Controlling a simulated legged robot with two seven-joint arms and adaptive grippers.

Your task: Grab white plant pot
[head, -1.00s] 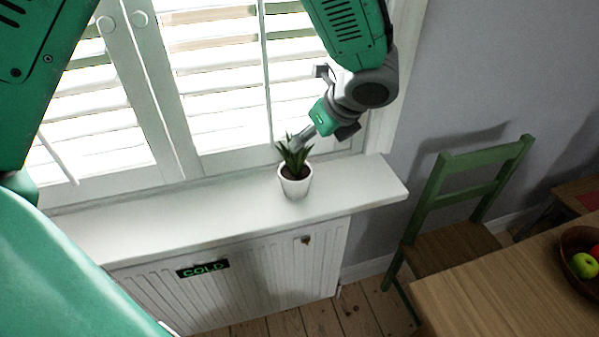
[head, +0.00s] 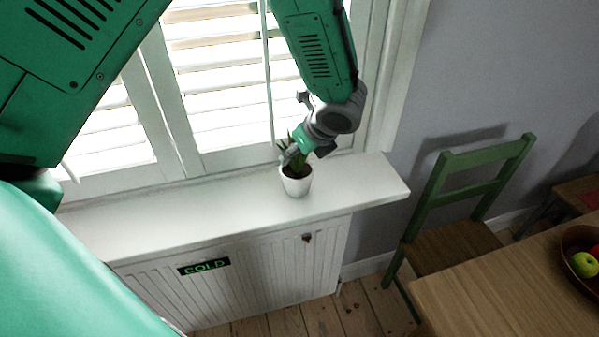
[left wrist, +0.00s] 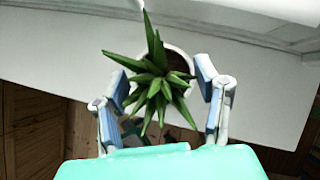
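In the left wrist view the open fingers (left wrist: 160,75) stand on either side of the green leaves (left wrist: 155,85). The pot's rim (left wrist: 184,52) shows behind the leaves there, between the fingertips. I cannot tell whether a finger touches the plant. My right gripper is not in view.
The windowsill (head: 220,212) is otherwise clear, with shuttered windows (head: 220,80) close behind it. A radiator cover (head: 255,275) with a "COLD" sign (head: 204,266) is below. A green chair (head: 455,205) and a wooden table (head: 510,290) with a fruit bowl (head: 577,245) stand right.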

